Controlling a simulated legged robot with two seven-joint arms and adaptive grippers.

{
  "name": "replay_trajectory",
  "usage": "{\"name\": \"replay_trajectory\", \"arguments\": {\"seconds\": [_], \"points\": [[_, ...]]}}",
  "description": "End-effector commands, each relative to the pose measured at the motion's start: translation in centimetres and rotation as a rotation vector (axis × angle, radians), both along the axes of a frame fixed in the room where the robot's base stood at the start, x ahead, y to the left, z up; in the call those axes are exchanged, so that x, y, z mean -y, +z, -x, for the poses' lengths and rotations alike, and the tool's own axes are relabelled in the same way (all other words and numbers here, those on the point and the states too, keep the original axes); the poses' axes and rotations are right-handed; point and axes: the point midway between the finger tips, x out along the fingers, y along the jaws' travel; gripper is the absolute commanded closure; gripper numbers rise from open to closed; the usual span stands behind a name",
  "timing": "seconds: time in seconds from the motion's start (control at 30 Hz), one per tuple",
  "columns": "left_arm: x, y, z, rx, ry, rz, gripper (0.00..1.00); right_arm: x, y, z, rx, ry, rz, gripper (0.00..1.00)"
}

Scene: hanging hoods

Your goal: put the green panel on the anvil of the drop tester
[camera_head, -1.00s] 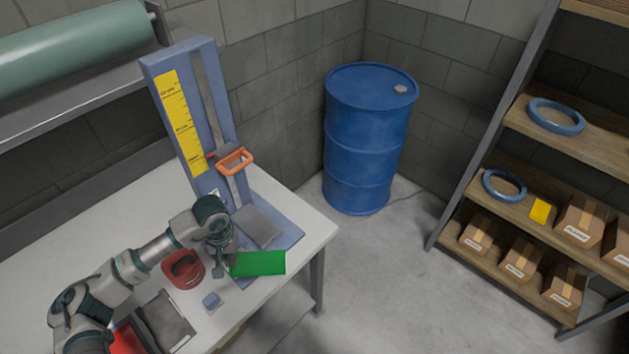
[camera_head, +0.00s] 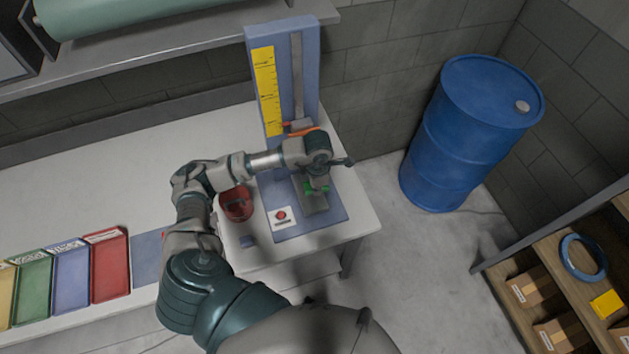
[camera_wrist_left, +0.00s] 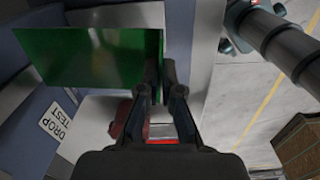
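The blue drop tester (camera_head: 285,70) stands at the table's back right corner, with a yellow scale, an upright rail and an orange handle (camera_head: 303,132). Its grey anvil plate (camera_head: 312,206) lies on the blue base, partly hidden by my arm. My left gripper (camera_head: 318,182) is right above the anvil, pointing down. In the left wrist view, my left gripper (camera_wrist_left: 161,75) is shut on one edge of the green panel (camera_wrist_left: 85,57). In the head view only small bits of the panel (camera_head: 311,191) show. I cannot tell whether it touches the anvil. My right gripper is out of view.
A red cup-like holder (camera_head: 237,204) stands left of the tester base. Red, blue, green and yellow trays (camera_head: 110,266) line the table's front left. A blue drum (camera_head: 470,130) stands on the floor to the right, beside a shelf (camera_head: 545,250) with boxes.

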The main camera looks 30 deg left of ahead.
Motion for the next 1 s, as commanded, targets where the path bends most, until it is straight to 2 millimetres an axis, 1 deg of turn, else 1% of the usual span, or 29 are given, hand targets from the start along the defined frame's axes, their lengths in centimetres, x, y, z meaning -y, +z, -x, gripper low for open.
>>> {"name": "replay_trajectory", "arguments": {"seconds": [0.03,0.13,0.27,0.37,0.57,0.77,0.9,1.0], "points": [[0.0,0.3,0.1,-0.001,0.043,-0.001,1.0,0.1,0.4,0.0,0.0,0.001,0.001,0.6],[-0.3,0.1,0.2,0.0,0.1,-0.002,1.0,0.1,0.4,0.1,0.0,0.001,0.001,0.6],[-0.7,-0.5,0.3,0.0,0.116,0.001,1.0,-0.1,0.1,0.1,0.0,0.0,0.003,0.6],[-0.8,-1.3,0.3,-0.001,0.115,0.001,1.0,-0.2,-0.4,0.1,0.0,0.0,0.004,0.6],[-0.9,-3.9,0.2,-0.001,0.114,0.003,1.0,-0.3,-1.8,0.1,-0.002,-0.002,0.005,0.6],[-0.6,-7.0,0.3,-0.003,0.112,0.0,1.0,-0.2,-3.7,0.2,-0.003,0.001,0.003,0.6],[-0.3,-9.1,0.2,0.0,0.112,-0.002,1.0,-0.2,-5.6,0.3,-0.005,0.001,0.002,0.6],[-0.2,-10.1,0.2,0.0,0.112,-0.002,1.0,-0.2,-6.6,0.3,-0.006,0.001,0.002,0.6]]}}
